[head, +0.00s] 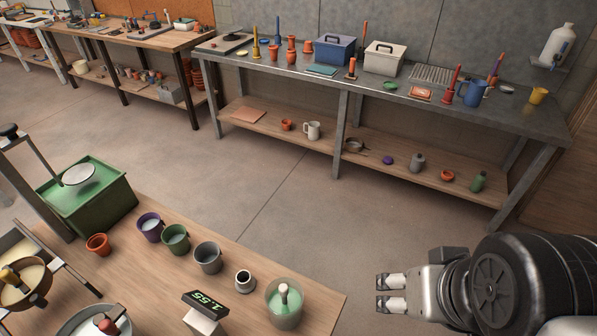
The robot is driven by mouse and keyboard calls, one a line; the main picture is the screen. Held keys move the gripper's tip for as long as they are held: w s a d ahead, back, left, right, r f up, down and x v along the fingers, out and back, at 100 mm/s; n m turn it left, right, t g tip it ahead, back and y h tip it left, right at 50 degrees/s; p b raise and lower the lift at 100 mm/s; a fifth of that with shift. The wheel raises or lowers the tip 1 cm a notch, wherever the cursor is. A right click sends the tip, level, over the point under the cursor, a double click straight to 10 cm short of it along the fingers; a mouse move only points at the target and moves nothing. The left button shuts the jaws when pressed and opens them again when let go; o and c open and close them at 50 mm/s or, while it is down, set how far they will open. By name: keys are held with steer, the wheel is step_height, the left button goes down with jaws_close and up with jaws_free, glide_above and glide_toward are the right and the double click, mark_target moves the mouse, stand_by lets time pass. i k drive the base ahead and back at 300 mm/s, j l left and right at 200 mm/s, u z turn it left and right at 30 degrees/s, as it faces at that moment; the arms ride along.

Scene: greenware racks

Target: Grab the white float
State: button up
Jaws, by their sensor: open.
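A pale, round-topped white piece, which looks like the white float (284,291), stands upright in a clear jar (285,316) of light green liquid near the right end of the front wooden table. Its lower part is hard to make out in the liquid. My gripper (390,293) is at the lower right, past the table's right edge and to the right of the jar. Its two fingers are apart, point left, and have nothing between them.
Left of the jar are a small white cup (245,281), a grey cup (208,258) and a digital display (205,304) reading 1.55. A green tub (105,208) stands farther left. Clear floor (330,215) separates this table from the long metal bench (300,75).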

mark_target(282, 289)
steer(key=i+l, duration=0.7)
steer(key=i+l+u, duration=0.2)
steer(key=u, duration=0.3)
steer(key=i+l+u, duration=0.1)
steer(key=l+u, duration=0.15)
steer(key=u, duration=0.2)
steer(key=i+l+u, duration=0.1)
steer(key=l+u, duration=0.2)
steer(key=u, duration=2)
